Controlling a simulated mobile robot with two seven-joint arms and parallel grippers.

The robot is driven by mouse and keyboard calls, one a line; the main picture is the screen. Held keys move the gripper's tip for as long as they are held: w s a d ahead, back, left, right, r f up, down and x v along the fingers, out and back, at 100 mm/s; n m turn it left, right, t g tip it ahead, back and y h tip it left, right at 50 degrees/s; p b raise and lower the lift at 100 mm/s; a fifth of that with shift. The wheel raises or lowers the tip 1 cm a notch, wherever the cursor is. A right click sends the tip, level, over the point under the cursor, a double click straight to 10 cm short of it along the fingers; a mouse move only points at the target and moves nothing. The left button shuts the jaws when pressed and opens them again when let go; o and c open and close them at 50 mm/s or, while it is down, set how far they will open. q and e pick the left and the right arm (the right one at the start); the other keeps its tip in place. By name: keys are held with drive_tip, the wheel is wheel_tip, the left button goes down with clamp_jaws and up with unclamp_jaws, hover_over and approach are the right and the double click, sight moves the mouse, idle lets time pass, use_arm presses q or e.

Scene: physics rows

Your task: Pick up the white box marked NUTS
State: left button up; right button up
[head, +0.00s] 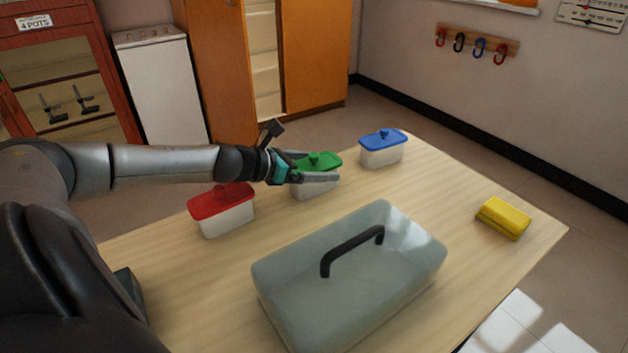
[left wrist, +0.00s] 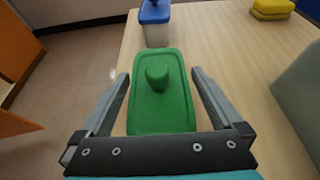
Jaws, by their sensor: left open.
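Three whitish boxes with coloured lids stand on the table: a red-lidded box (head: 226,221), a green-lidded box (head: 318,190) and a blue-lidded box (head: 383,157). I can read no NUTS marking on any of them. My left gripper (head: 328,167) is open at the green-lidded box. In the left wrist view, the fingers of my left gripper (left wrist: 160,74) lie on either side of the green lid (left wrist: 160,105) and its knob, with gaps showing. The blue-lidded box (left wrist: 156,30) is beyond it. My right gripper is not in view.
A large translucent grey-green cover (head: 350,295) with a black handle (head: 350,250) takes up the front of the table (head: 460,190). A yellow sponge-like block (head: 504,217) lies at the right. The table between the blue-lidded box and yellow block is clear.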

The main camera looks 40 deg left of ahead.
use_arm(q)
drive_tip(key=shift+w, duration=0.2)
drive_tip(key=shift+f, duration=0.1)
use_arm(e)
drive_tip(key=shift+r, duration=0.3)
use_arm(q)
drive_tip(key=shift+c, duration=0.2)
drive_tip(key=c, duration=1.4)
drive_tip(key=shift+c, duration=0.4)
drive_tip(key=shift+r, duration=0.2)
